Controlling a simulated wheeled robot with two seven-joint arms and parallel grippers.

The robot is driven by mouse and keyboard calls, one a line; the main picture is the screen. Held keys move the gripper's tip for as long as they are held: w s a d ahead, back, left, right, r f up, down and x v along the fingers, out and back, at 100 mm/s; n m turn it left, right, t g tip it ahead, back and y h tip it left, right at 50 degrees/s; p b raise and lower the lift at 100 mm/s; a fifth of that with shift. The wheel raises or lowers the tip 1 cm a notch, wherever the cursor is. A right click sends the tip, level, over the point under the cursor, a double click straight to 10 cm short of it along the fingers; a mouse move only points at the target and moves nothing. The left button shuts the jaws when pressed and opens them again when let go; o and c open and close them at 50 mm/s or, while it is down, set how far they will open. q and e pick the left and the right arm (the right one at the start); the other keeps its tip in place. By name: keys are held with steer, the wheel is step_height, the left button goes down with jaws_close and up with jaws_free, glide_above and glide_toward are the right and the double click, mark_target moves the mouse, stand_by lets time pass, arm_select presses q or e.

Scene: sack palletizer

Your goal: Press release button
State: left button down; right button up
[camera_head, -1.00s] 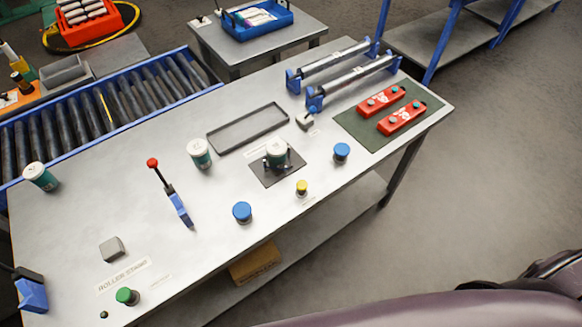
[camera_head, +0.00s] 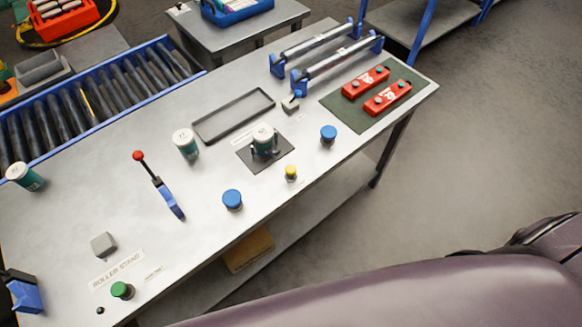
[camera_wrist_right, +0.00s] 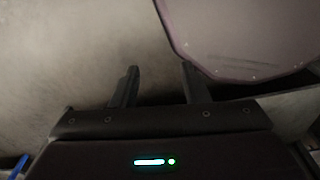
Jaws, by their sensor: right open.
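Several push buttons stand on the grey table (camera_head: 330,182): a green one (camera_head: 122,290) at the near left, a blue one (camera_head: 232,199) near the middle, a small yellow one (camera_head: 291,173) and another blue one (camera_head: 328,134) further right. I cannot read which is the release button. A white and green canister (camera_head: 263,139) stands in a dark fixture on a black plate (camera_head: 284,146) behind the yellow button. My right gripper (camera_wrist_right: 160,68) is open and empty over bare floor in the right wrist view. My left gripper is not in view.
A red-knobbed lever (camera_head: 157,184), another canister (camera_head: 186,145), an empty tray (camera_head: 205,135) and a grey block (camera_head: 103,244) stand on the table. Two red boxes (camera_head: 387,97) lie on a green mat at right. Metal rollers (camera_head: 325,60) lie behind; a roller conveyor (camera_head: 75,110) runs along the left.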

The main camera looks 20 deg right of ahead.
jaws_close()
steer(key=shift+d, duration=0.1)
stand_by(1.2)
